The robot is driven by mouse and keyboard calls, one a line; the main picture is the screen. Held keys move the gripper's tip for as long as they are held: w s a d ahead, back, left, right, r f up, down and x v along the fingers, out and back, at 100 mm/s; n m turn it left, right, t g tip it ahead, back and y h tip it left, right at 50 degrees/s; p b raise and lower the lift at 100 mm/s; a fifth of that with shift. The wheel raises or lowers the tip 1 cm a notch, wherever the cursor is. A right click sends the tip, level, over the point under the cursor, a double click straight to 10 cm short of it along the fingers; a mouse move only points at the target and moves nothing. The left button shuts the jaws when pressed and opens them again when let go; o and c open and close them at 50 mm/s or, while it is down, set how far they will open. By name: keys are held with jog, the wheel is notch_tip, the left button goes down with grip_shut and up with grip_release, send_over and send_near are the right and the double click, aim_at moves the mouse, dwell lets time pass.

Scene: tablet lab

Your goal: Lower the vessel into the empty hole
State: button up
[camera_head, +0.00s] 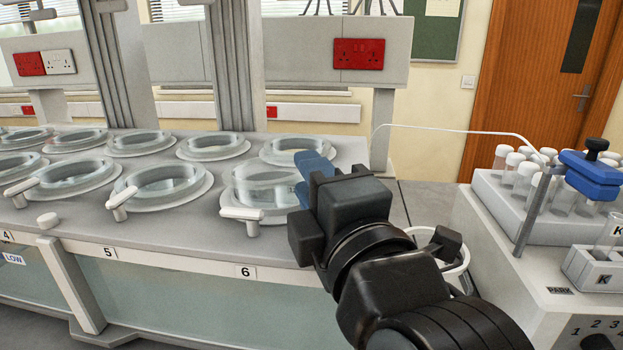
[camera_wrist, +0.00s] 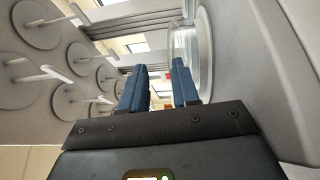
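The clear glass vessel (camera_head: 262,192) is at front position 6 of the bath. Its wall shows above the pale ring, and I cannot tell how deep it sits. My gripper (camera_head: 308,180) is at its right side, with blue fingers overlapping the glass edge in the head view. In the wrist view my gripper (camera_wrist: 160,85) has its fingers apart, with background visible between them. The glass wall (camera_wrist: 189,42) shows behind the right finger. Whether that finger touches the glass is unclear. The hole under the vessel is hidden.
Other glass vessels sit in pale rings along the bath, such as position 5 (camera_head: 165,183). A small white handle (camera_head: 240,214) projects in front of position 6. A grey upright (camera_head: 229,70) stands behind. A rack of tubes (camera_head: 545,190) is at right.

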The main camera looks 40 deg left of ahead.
jog(key=shift+g+h, duration=0.3)
jog(key=shift+h, duration=0.1)
notch_tip(320, 180, down, 5)
jog(key=shift+a+r, duration=0.15)
jog(key=shift+r, duration=0.05)
jog(key=shift+s+d, duration=0.15)
jog(key=shift+d, duration=0.1)
jog(key=shift+y, duration=0.3)
jog(key=s+d+r, duration=0.1)
jog(key=d, duration=0.1)
jog(key=s+d+b, duration=0.1)
jog(key=s+d+r, duration=0.1)
jog(key=d, duration=0.1)
jog(key=shift+d+r, duration=0.35)
jog(key=shift+s+d+r, duration=0.3)
jog(key=shift+d+r, duration=0.15)
jog(key=shift+r, duration=0.05)
